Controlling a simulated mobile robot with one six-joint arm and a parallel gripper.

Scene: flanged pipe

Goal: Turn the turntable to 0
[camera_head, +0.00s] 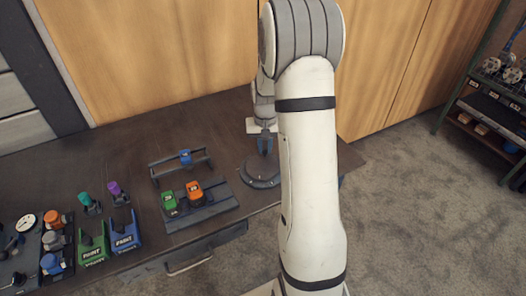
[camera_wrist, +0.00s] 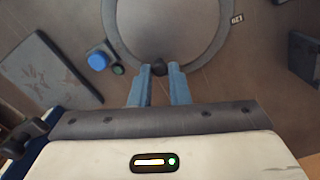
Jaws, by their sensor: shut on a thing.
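The turntable (camera_head: 258,182) is a dark round disc on the workbench, partly hidden by my arm in the head view. In the wrist view its round plate (camera_wrist: 170,25) fills the top middle, with a paler rim. A small dark knob (camera_wrist: 160,69) sits at the near edge of the rim. My gripper (camera_head: 265,146) points down over the turntable. In the wrist view the blue fingers of my gripper (camera_wrist: 160,72) are shut on the knob, one on each side.
A blue round part (camera_wrist: 97,61) stands left of the fingers. On the bench (camera_head: 130,140), left of the turntable, are a tray (camera_head: 215,210) with green and orange pieces and a rack (camera_head: 180,168). Green and blue PAINT holders (camera_head: 124,240) stand further left.

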